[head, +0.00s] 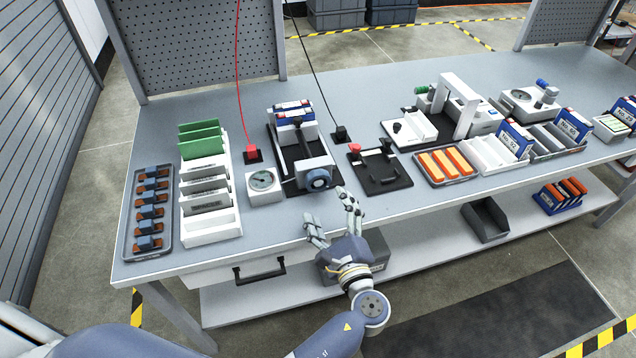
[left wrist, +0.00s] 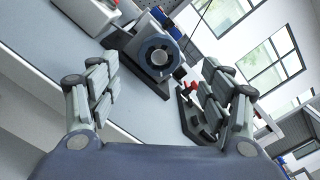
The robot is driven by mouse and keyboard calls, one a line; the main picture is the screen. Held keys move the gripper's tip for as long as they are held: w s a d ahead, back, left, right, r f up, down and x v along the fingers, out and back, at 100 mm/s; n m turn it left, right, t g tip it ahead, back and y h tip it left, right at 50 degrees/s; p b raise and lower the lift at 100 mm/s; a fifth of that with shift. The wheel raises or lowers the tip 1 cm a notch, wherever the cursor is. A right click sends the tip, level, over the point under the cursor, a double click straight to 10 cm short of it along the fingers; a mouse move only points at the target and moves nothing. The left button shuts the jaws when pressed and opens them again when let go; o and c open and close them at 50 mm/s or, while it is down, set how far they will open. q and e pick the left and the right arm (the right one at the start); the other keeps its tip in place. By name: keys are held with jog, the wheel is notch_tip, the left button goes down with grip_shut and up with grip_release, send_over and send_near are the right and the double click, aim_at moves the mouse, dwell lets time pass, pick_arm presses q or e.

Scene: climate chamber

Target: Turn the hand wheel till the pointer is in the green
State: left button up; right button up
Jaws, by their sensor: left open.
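The hand wheel (head: 318,179) is a dark ring with a blue-grey rim on the front of a grey block, part of a fixture on the bench. In the left wrist view the wheel (left wrist: 158,57) faces me, with a round grey hub. A white gauge box (head: 263,184) with a round dial stands just left of the fixture. Its dial is too small to tell where the pointer lies. My left gripper (head: 331,214) is open and empty in front of the wheel at the bench's front edge, fingers spread, apart from the wheel. My right gripper is not in view.
The black plate with a red-knobbed clamp (head: 379,168) lies right of the wheel. A white rack with green boards (head: 210,228) and a tray of blue-brown parts (head: 147,251) are at the left. Bare bench top (head: 285,222) lies before the gauge. A drawer handle (head: 260,270) sticks out below.

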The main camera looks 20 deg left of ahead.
aim_at(318, 183)
pick_arm(q)
jog(key=b+x, duration=0.1)
jog(key=x, duration=0.7)
jog(key=shift+a+f, duration=0.1)
jog(key=shift+c, duration=0.2)
